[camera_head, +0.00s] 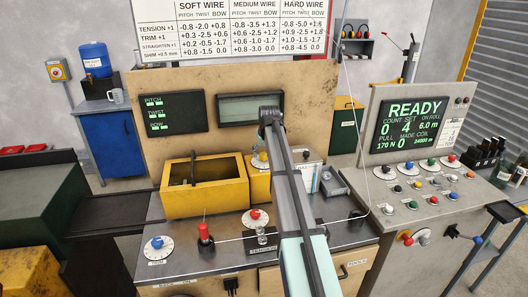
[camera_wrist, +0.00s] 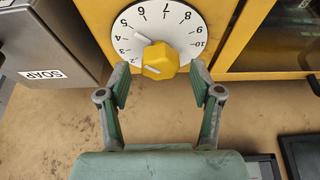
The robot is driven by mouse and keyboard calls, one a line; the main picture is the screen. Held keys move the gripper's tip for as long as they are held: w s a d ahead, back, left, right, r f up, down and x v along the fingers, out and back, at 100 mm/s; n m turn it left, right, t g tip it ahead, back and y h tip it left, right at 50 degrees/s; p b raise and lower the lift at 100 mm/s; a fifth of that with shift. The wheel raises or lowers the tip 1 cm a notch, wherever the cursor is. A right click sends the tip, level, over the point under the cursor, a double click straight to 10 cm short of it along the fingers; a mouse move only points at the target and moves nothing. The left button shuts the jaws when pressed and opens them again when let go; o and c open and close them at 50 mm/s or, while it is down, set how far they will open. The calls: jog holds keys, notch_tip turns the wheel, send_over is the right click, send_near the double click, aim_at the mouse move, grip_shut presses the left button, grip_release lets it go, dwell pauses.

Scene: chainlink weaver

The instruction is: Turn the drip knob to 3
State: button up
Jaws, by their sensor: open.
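A yellow knob (camera_wrist: 159,60) sits on a white numbered dial (camera_wrist: 187,40) in the wrist view. I see no drip label on it. A white mark on the dial side of the knob points up-left, toward about 4; the exact reading is unclear. My gripper (camera_wrist: 160,76) is open, with one finger on each side of the knob. Small gaps seem to show between fingers and knob. In the head view the dial shows only as a small patch (camera_head: 260,160) beside my arm, on a yellow box (camera_head: 257,187), and my fingers are hidden.
A grey box marked SOAP (camera_wrist: 45,62) stands close to the left of the dial in the wrist view. In the head view, a yellow open bin (camera_head: 205,203) stands left of my arm. Other dials, including a red knob (camera_head: 255,214), sit on the bench top.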

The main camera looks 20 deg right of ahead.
jog(key=shift+w+f, duration=0.25)
jog(key=shift+f, duration=0.45)
jog(key=shift+c, duration=0.3)
jog(key=c, duration=1.1)
jog(key=shift+o, duration=0.2)
jog(key=shift+d+n, duration=0.1)
jog(key=shift+n, duration=0.3)
jog(key=n+y+b, duration=0.2)
jog(key=n+b, duration=0.1)
jog(key=n, duration=0.1)
jog(key=shift+d+f+n, duration=0.1)
jog(key=shift+d+n, duration=0.05)
jog(key=shift+n, duration=0.15)
jog(key=n+y+b, duration=0.1)
jog(key=n, duration=0.1)
jog(key=n+g+b, duration=0.1)
jog(key=n, duration=0.2)
jog(key=shift+y+b, duration=0.4)
